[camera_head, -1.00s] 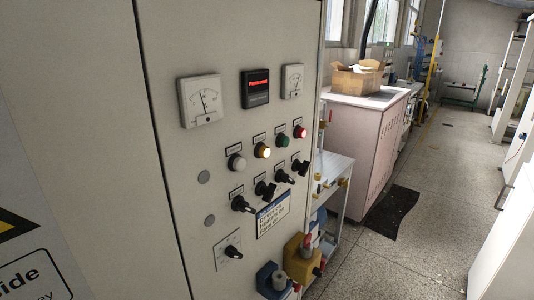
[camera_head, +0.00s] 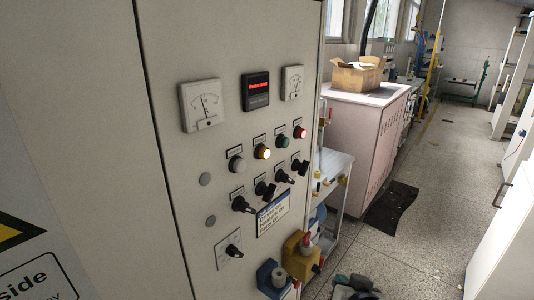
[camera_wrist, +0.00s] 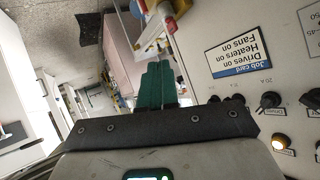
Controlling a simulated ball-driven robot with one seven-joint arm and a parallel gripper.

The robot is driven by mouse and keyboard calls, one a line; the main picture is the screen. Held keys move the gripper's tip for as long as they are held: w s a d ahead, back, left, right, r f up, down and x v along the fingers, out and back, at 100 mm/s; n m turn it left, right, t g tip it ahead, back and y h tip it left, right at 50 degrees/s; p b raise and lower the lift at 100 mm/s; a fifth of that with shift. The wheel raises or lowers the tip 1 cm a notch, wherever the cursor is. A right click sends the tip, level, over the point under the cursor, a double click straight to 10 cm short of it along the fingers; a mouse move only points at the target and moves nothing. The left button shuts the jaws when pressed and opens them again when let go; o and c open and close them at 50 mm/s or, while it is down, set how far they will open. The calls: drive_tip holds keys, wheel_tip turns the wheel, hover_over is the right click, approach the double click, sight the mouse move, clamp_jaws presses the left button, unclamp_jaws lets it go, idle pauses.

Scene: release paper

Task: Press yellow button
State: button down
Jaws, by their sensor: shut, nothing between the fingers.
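The yellow button (camera_head: 263,152) glows on the grey control panel (camera_head: 160,150), between a white button (camera_head: 237,165) and a green button (camera_head: 282,142). The wrist view, which is upside down, shows the yellow button (camera_wrist: 280,142) at the lower right, well to the side of my gripper (camera_wrist: 161,66). The green fingers of my gripper are shut together and empty, pointing away from the button and touching nothing that I can see. In the head view my gripper (camera_head: 352,280) shows only in part at the bottom edge, low and right of the panel.
A red button (camera_head: 299,132) and several black knobs sit close around the yellow button. Below them a yellow block (camera_head: 301,263) and a blue block (camera_head: 270,277) jut out. A shelf (camera_head: 330,170) and a cabinet with a cardboard box (camera_head: 357,75) stand behind. The floor on the right is open.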

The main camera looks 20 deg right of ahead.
sight(265, 153)
drive_tip(key=w+a+r+m+t, duration=0.1)
drive_tip(key=w+r+t, duration=0.1)
drive_tip(key=r, duration=0.5)
drive_tip(key=w+a+r+m+t, duration=0.1)
drive_tip(key=w+r+t, duration=0.2)
drive_tip(key=r, duration=0.5)
drive_tip(key=w+a+r+m+t+h+p, duration=0.1)
drive_tip(key=w+r+t, duration=0.2)
drive_tip(key=w+r, duration=0.2)
wheel_tip(265, 153, up, 3)
drive_tip(key=shift+a+r+m, duration=0.1)
drive_tip(key=shift+a+m, duration=0.2)
drive_tip(key=w+a+b, duration=0.3)
drive_tip(key=w+a, duration=0.1)
drive_tip(key=w, duration=0.3)
drive_tip(key=shift+w+a+b, duration=0.2)
drive_tip(key=shift+w+b, duration=0.05)
drive_tip(key=shift+b, duration=0.05)
drive_tip(key=shift+w+a, duration=0.1)
drive_tip(key=shift+w, duration=0.05)
idle(0.6)
drive_tip(key=shift+w+a+b, duration=0.1)
drive_tip(key=shift+w+b, duration=0.15)
drive_tip(key=shift+b, duration=0.25)
